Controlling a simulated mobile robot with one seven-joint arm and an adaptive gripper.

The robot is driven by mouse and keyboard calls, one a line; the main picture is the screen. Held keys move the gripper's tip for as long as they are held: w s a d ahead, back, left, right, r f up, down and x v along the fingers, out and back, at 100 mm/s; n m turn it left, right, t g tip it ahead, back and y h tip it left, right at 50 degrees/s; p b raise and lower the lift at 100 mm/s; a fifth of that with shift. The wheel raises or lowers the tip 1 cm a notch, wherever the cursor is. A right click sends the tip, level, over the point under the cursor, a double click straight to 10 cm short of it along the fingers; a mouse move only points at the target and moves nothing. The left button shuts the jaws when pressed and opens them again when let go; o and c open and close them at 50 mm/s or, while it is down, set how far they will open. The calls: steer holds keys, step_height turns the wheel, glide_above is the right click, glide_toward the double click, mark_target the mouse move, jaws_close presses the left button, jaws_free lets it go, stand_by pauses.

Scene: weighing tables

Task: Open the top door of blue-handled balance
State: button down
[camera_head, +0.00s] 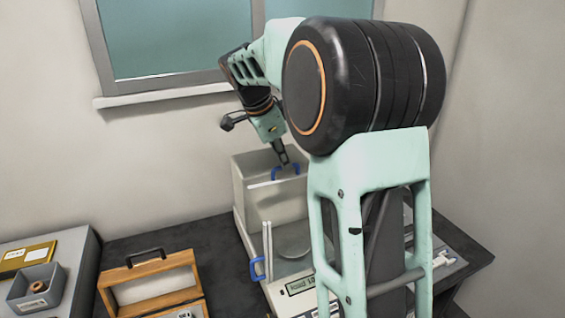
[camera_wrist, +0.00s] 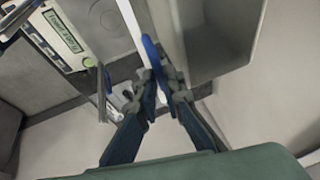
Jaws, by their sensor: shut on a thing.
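The balance (camera_head: 241,188) stands on the dark table, a glass-walled box with a round weighing pan (camera_head: 294,246) inside and a display (camera_head: 301,285) at its front. A blue handle (camera_head: 287,172) is at its top, toward the back, beside a white strip (camera_head: 262,185). A second blue handle (camera_head: 257,269) is low on its left side. My gripper (camera_head: 284,160) reaches down to the top handle. In the wrist view, my gripper (camera_wrist: 160,88) is shut on this blue handle (camera_wrist: 152,54). My arm hides the balance's right side. How far the top door is open is unclear.
A wooden case with a black handle (camera_head: 150,265) stands left of the balance. A grey bin (camera_head: 38,290) and a yellowish packet (camera_head: 26,257) are at the far left. Walls and a window (camera_head: 180,35) lie close behind.

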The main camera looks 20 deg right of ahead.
steer(key=shift+w+r, duration=0.1)
steer(key=shift+w, duration=0.75)
steer(key=c, duration=2)
jaws_free()
steer(key=shift+c, duration=0.2)
steer(key=v, duration=1.2)
steer(key=shift+s, duration=0.1)
